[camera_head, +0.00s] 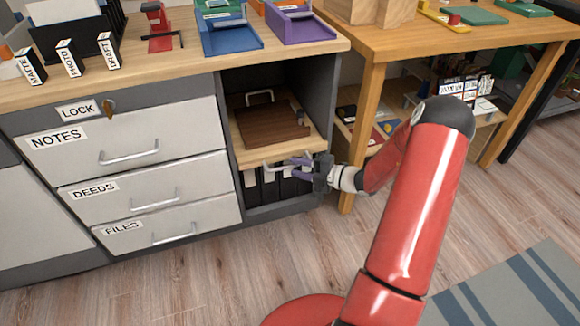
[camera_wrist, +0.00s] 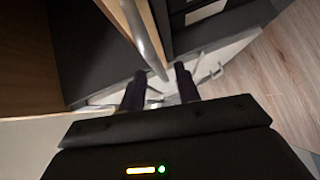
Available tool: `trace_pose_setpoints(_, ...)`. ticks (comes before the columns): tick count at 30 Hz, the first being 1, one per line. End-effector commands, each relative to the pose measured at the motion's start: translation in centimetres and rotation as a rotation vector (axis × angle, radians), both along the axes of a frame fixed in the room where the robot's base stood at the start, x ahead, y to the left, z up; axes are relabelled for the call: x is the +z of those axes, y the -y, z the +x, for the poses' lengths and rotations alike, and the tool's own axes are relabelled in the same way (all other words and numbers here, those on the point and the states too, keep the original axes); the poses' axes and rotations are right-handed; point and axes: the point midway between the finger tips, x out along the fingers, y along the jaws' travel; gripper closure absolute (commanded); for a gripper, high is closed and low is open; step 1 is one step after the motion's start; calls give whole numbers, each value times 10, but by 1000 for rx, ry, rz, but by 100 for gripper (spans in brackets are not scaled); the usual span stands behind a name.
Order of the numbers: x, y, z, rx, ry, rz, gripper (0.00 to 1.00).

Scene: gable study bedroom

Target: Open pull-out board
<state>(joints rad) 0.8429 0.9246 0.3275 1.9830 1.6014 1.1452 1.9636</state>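The pull-out board (camera_head: 288,150) is a light wood shelf in the open bay of the grey cabinet, with a silver bar handle (camera_head: 262,165) on its front edge. A dark brown wooden piece with its own handle (camera_head: 270,122) lies on the board. My gripper (camera_head: 298,162) is at the right part of the board's handle, coming from the right. In the wrist view, the two dark fingers (camera_wrist: 160,82) are apart, and the metal handle bar (camera_wrist: 146,38) runs toward the gap between them. I cannot tell whether they touch it.
Drawers labelled NOTES (camera_head: 130,140), DEEDS (camera_head: 150,185) and FILES (camera_head: 165,230) are shut on the left. Black binders (camera_head: 268,188) stand below the board. A wooden table (camera_head: 430,38) with a leg (camera_head: 360,150) stands close on the right.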

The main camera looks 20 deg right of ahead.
Motion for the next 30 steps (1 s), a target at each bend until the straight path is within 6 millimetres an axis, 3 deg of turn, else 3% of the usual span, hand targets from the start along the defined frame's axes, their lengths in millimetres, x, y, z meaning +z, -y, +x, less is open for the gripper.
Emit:
trace_pose_setpoints(6, -4, -20, 18, 3, 0, 1, 67)
trace_pose_setpoints(16, -5, -23, 22, 1, 0, -1, 67)
trace_pose_setpoints(24, -5, -23, 22, 1, 1, -2, 100)
trace_pose_setpoints(30, -5, -23, 21, 2, 1, -2, 100)
